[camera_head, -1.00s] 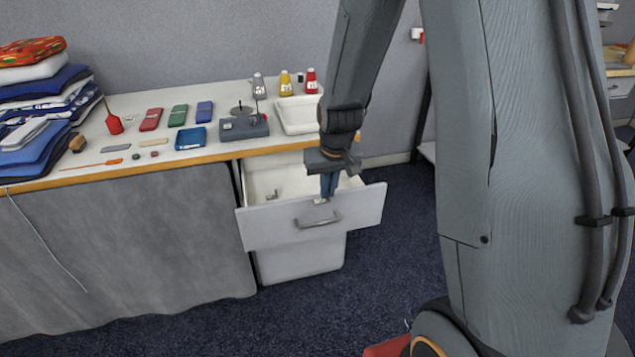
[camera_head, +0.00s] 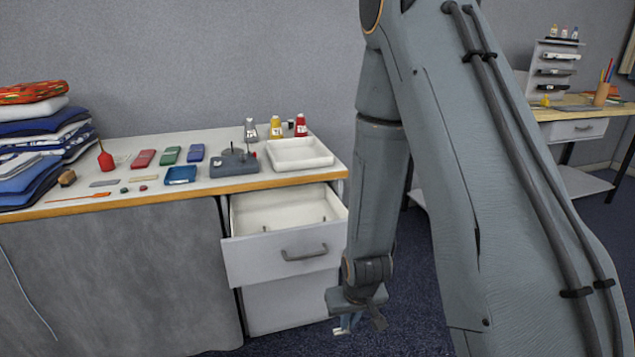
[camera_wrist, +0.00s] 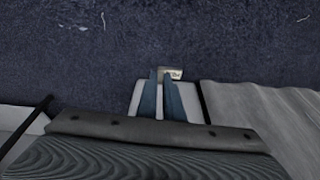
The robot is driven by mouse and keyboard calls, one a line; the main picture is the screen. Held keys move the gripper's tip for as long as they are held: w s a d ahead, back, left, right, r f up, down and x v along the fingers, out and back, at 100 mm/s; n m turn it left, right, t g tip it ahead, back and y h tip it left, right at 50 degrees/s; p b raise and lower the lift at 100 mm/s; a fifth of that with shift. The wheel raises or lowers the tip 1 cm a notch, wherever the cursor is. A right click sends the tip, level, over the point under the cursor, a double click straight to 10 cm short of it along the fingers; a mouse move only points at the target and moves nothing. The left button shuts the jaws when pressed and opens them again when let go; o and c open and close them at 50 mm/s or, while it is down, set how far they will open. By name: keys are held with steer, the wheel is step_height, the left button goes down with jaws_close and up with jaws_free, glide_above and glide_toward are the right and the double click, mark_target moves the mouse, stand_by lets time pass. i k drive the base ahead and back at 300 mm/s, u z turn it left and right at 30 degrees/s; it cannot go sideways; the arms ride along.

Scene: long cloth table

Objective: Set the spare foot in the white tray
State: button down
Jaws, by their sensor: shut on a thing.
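My gripper (camera_head: 346,330) hangs low over the dark floor, in front and to the right of the open drawer. In the wrist view its two blue-grey fingers (camera_wrist: 161,76) are close together on a small pale metal piece, which looks like the spare foot (camera_wrist: 174,73). Most of the foot is hidden by the fingers. In the head view a pale bit shows at the fingertips. The white tray (camera_head: 300,165) stands on the table's right end, above the drawer, and looks empty.
The white drawer (camera_head: 282,265) is pulled out, with small metal bits inside. A grey machine block (camera_head: 233,165) stands left of the tray. Bottles (camera_head: 276,127) stand behind it. Folded cloths (camera_head: 40,130) are stacked at far left. Open floor lies right of the drawer.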

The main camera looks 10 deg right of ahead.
mark_target(312, 155)
steer(key=z, duration=2.2)
steer(key=i, duration=1.5)
steer(key=u, duration=2.85)
